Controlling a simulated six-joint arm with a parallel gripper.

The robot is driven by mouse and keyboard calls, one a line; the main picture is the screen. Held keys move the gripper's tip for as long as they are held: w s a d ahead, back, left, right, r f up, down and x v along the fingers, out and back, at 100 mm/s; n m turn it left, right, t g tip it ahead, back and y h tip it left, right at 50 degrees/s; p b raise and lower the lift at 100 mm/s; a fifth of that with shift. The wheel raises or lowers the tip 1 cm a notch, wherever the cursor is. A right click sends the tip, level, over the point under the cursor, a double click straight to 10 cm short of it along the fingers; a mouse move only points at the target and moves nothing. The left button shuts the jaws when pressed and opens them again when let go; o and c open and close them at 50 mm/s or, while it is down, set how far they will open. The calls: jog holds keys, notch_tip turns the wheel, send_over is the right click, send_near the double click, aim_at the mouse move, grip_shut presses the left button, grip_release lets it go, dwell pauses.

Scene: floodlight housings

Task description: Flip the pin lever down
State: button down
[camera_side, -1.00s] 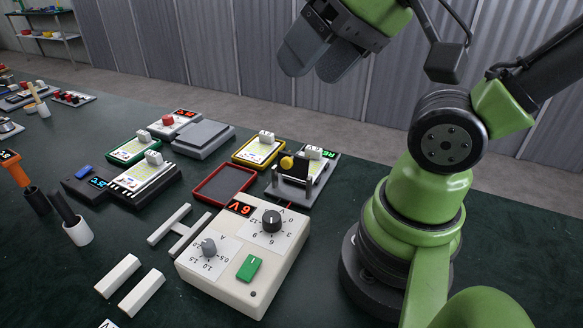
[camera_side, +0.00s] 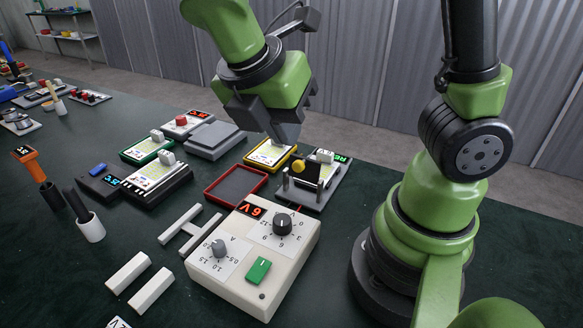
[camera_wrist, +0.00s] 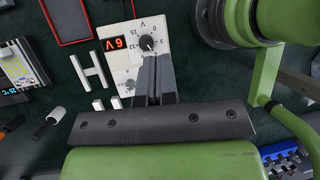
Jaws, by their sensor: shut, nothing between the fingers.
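The pin lever fixture is a grey plate (camera_side: 318,195) with metal posts, a dark upright piece and a yellow round knob (camera_side: 298,166), in the middle of the side view. A white block and a small green-lettered display are behind it. The knob stands raised above the plate. My gripper (camera_side: 285,138) is shut and empty, hanging above and behind the fixture, over the yellow-framed unit (camera_side: 268,153). In the side view I cannot tell whether it touches anything. My shut fingers also show in the wrist view (camera_wrist: 153,82), where the lever is not visible.
A cream power supply box (camera_side: 240,275) with dials and a green switch stands in front of the fixture. An empty red-rimmed tray (camera_side: 208,192) is to its left. Further left are several small units and tools.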

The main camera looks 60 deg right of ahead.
aim_at(297, 166)
jog(key=w+a+f+n+t+h, duration=0.2)
jog(key=f+n+h, duration=0.6)
jog(key=n, duration=1)
jog(key=shift+w+a+f+h, duration=0.3)
jog(key=shift+w+a, duration=0.45)
jog(key=shift+a, duration=0.3)
jog(key=x, duration=1.4)
jog(key=shift+w, duration=0.15)
